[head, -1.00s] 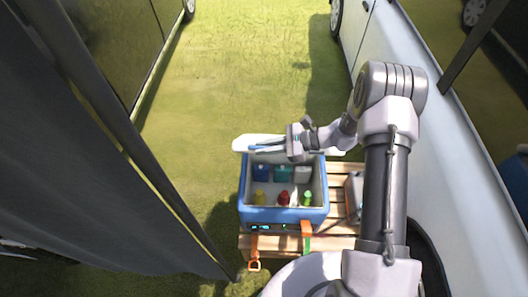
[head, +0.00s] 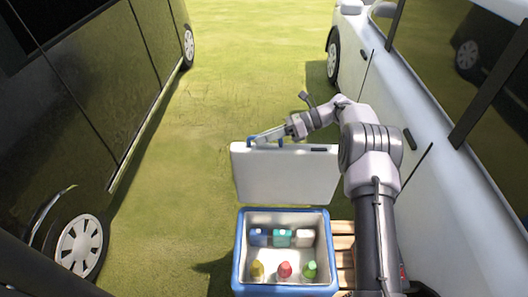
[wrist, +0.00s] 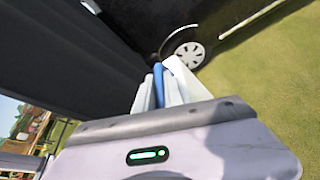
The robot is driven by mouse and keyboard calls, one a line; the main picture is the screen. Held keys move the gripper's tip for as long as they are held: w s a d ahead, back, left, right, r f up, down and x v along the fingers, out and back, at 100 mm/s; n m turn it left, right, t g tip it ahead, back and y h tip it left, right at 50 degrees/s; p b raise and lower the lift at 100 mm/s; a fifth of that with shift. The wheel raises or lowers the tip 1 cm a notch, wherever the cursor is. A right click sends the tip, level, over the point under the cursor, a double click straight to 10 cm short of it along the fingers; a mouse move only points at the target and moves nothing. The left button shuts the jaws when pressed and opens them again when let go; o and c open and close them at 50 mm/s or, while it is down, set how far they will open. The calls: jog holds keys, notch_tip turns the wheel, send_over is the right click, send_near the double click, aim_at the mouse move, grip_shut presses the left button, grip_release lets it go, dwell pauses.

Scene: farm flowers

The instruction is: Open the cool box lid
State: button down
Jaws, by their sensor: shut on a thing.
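The cool box (head: 238,245) has a blue rim and a pale inside, and it is open at the top. Its white lid (head: 290,175) stands nearly upright behind the box's far edge. A blue handle (head: 279,141) shows at the lid's top edge. My gripper (head: 264,136) reaches in from the right and is shut on this handle. In the wrist view, a blue piece of the handle (wrist: 158,84) sits between the pale fingers. The lid's hinge line is hard to make out.
Several bottles and cartons (head: 281,238) are in the box. It stands on a wooden pallet (head: 343,240), partly hidden by my arm. A dark van (head: 110,110) is on the left and a white vehicle (head: 440,150) on the right. Open grass (head: 255,60) lies between them.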

jog(key=shift+w+f, duration=0.15)
jog(key=shift+w, duration=0.35)
jog(key=c, duration=1.7)
grip_release()
jog(key=v, duration=0.7)
jog(key=shift+w+d, duration=0.1)
jog(key=shift+d, duration=0.15)
jog(key=shift+p, duration=0.3)
